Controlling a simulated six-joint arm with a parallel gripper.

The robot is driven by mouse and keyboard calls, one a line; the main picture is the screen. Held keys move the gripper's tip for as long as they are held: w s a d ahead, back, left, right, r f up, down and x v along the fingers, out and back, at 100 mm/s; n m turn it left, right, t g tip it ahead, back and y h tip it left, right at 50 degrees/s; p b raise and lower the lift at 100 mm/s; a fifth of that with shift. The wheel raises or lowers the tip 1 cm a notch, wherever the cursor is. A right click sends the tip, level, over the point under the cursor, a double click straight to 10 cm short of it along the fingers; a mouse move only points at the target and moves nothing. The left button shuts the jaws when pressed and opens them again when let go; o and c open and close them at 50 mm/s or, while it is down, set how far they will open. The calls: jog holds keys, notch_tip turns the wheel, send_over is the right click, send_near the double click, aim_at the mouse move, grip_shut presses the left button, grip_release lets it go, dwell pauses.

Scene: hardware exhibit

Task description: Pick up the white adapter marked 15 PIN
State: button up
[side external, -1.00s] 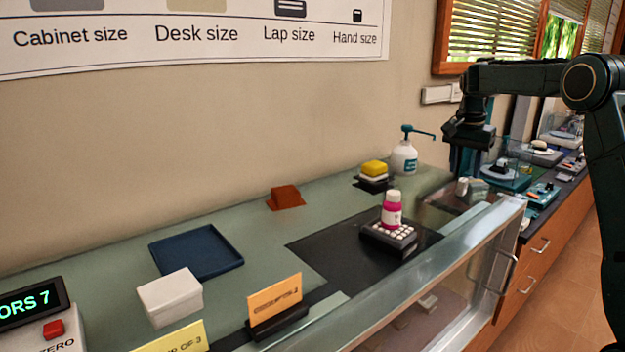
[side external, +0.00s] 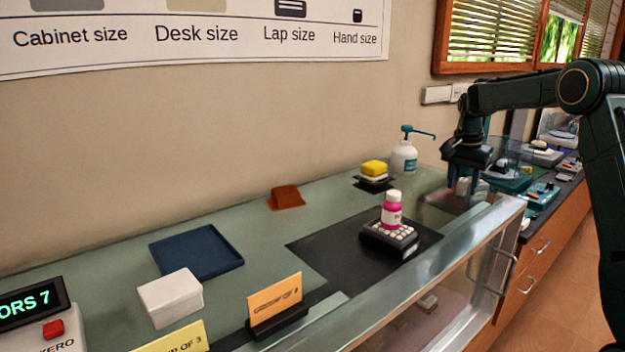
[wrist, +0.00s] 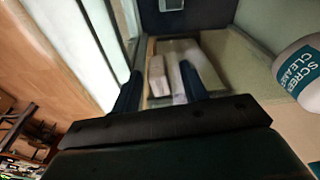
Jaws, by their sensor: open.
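In the wrist view, pale adapter-like blocks lie in a shallow recess or tray (wrist: 229,80). One is a pinkish-white block (wrist: 157,76), with paler shapes beside it. No 15 PIN marking can be read, so I cannot tell which is the named adapter. My gripper (wrist: 160,88) is open, its two dark blue fingers on either side of the pale blocks, with nothing visibly held. In the side view my gripper (side external: 463,186) points down at the far right end of the glass counter and hides what lies under it.
A screen cleaner pump bottle (side external: 404,158) stands left of my gripper and shows in the wrist view (wrist: 299,72). A yellow-topped stack (side external: 374,170), a small keypad-like block (side external: 388,242) with a pink bottle (side external: 392,213), and an empty blue tray (side external: 196,251) are further left.

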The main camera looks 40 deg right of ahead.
aim_at(463, 179)
jog(key=shift+c, duration=0.2)
grip_shut()
jog(key=shift+r, duration=0.1)
notch_tip(463, 179, up, 7)
jog(key=shift+r, duration=0.1)
jog(key=shift+d+r, duration=0.15)
jog(key=shift+r, duration=0.85)
jog(key=shift+a+r, duration=0.2)
jog(key=shift+r, duration=0.1)
dwell(0.4)
